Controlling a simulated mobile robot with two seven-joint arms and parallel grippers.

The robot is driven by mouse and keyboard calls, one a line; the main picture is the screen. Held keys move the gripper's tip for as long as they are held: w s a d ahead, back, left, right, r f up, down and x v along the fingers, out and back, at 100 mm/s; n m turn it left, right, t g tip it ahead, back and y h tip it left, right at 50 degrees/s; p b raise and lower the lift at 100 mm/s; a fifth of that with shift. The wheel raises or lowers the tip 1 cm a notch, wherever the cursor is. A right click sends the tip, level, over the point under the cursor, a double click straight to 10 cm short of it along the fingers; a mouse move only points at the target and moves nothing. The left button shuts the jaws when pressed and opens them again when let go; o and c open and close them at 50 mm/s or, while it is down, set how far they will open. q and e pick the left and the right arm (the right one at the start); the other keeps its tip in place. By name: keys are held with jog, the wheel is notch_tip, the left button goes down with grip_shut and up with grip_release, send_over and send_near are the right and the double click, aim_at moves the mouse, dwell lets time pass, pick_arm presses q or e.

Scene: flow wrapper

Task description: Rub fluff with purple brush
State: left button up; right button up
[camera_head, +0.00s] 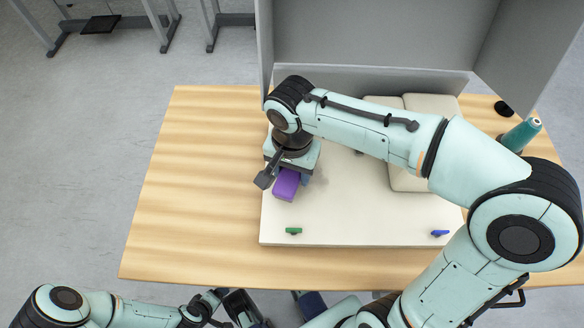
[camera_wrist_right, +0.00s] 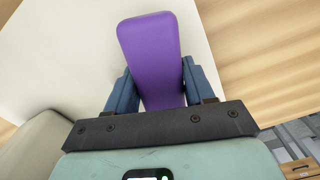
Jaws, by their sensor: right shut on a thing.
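The purple brush (camera_head: 286,186) is over the left part of the white board (camera_head: 330,225) in the head view. My right gripper (camera_wrist_right: 156,82) is shut on the brush (camera_wrist_right: 149,48), with one blue finger on each side of it in the wrist view. I cannot tell whether the brush touches the board. The brush's lower side is hidden. I cannot make out any fluff; my right arm covers part of the board. My left gripper (camera_head: 238,306) is low at the bottom edge of the head view, away from the board, and its jaws are unclear.
A beige padded block (camera_head: 408,182) lies on the board's right side. Grey panels (camera_head: 370,45) stand behind. A small green piece (camera_head: 293,231) and blue piece (camera_head: 440,233) lie near the board's front edge. A teal bottle (camera_head: 521,134) stands at right. The wooden table's left (camera_head: 190,190) is clear.

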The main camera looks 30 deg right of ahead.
jog(key=shift+f+b, duration=0.65)
jog(key=shift+f, duration=0.35)
